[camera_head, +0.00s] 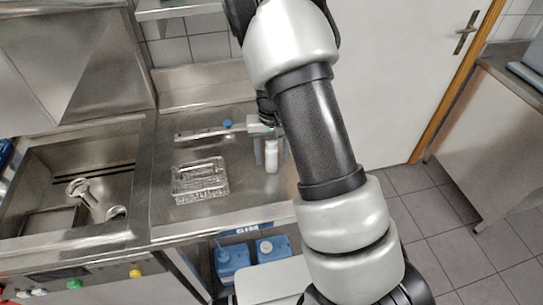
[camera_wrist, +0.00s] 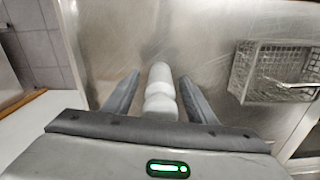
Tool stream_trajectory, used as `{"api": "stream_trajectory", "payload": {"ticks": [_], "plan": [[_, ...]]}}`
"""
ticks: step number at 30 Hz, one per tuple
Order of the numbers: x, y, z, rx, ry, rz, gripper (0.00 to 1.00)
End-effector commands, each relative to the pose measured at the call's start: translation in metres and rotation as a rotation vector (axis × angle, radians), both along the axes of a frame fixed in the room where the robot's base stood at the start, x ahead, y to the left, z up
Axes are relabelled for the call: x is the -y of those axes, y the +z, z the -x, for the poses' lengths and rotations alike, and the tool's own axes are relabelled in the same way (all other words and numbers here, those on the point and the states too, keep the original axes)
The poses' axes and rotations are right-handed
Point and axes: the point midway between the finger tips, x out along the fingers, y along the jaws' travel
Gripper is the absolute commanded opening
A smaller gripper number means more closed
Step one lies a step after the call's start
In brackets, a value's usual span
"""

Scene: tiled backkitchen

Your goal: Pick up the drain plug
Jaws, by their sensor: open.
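A white, rounded, bottle-shaped object (camera_head: 271,158) is on the steel counter; it is the likeliest drain plug, but I cannot confirm this. It also shows in the wrist view (camera_wrist: 160,88), its far end pointing away from me. My gripper (camera_head: 271,152) is open around it. In the wrist view, the two grey fingers of my gripper (camera_wrist: 160,77) are on either side of the white object, with a gap on each side. Whether the object touches the palm is hidden by the gripper body.
A wire basket (camera_head: 200,181) stands on the counter, left of my gripper; in the wrist view it is at right (camera_wrist: 275,72). A sink (camera_head: 40,165) with a pale metal fitting (camera_head: 82,191) lies further left. A small blue item (camera_head: 227,124) is behind the basket. Blue canisters (camera_head: 272,249) stand below.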

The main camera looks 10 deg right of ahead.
Motion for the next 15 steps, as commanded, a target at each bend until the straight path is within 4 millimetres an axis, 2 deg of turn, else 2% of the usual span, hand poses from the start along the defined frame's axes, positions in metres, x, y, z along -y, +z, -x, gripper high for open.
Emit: {"api": "stream_trajectory", "payload": {"ticks": [1,8,15], "plan": [[0.0000,0.0001,0.0000,0.000,0.000,0.000,0.46],[-0.0001,0.0003,0.0000,0.000,0.000,0.000,0.07],[-0.0001,0.0015,-0.0003,0.000,0.000,0.000,0.06]]}}
